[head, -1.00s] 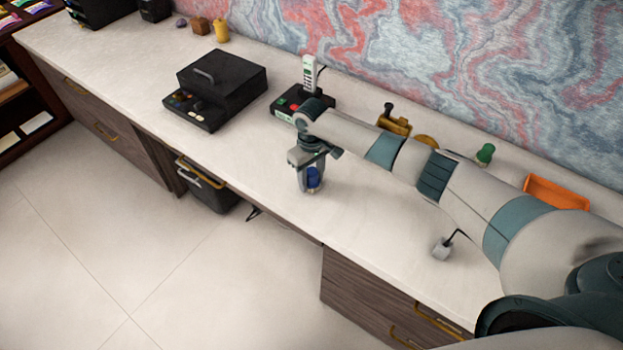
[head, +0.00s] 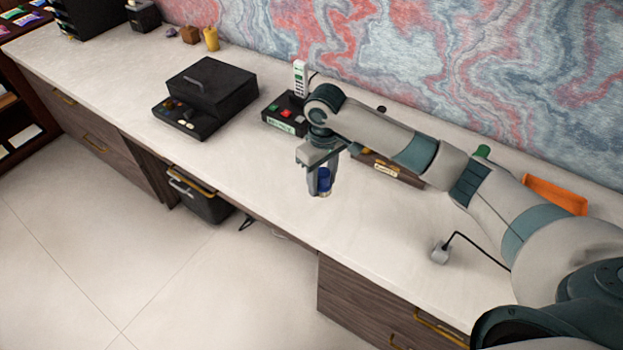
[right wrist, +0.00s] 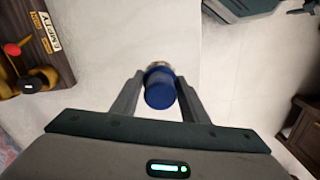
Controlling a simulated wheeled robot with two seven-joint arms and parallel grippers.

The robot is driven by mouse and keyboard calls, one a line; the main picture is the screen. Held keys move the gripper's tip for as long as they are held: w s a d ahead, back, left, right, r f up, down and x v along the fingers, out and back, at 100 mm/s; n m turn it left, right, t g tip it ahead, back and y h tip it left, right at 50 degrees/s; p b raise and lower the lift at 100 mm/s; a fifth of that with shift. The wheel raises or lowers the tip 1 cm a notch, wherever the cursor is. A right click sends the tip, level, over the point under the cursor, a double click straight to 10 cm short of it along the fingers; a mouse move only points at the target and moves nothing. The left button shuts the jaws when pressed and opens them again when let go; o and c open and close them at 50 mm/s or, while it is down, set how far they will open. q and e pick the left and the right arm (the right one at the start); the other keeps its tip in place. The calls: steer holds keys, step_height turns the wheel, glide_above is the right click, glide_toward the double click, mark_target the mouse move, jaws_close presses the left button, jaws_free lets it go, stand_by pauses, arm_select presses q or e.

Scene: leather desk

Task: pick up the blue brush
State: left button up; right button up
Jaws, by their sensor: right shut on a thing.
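The blue brush (head: 326,180) shows as a short blue cylinder between the fingers of my right gripper (head: 321,188), near the front edge of the desk. In the right wrist view, the rounded blue top of the brush (right wrist: 160,92) sits between the two grey fingers of the right gripper (right wrist: 160,85), which are shut on it. A paler part shows just beyond the blue. The fingers hide some of its sides, and its lower end is hard to make out. I cannot tell exactly how far it is above the desk. My left gripper is not in view.
The front middle is clear.

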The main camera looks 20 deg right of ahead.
steer(key=shift+s+d+r+b, duration=0.1)
steer(key=shift+s+d+r, duration=0.3)
steer(key=shift+s, duration=0.3)
steer(key=shift+s+d+r+b, duration=0.15)
steer(key=shift+s+r, duration=0.35)
steer(key=shift+s, duration=0.2)
steer(key=shift+s+d+r+b, duration=0.1)
steer(key=shift+s+d+r, duration=0.3)
steer(key=shift+s, duration=0.3)
steer(key=shift+a+r, duration=0.15)
steer(key=shift+a, duration=0.05)
steer(key=s+a+r+m, duration=0.2)
steer(key=s+r+m, duration=0.2)
steer(key=s+r, duration=0.5)
steer(key=shift+s+a+r+m+b, duration=0.3)
steer(key=shift+s+r+b, duration=0.1)
steer(key=shift+s+b, duration=0.05)
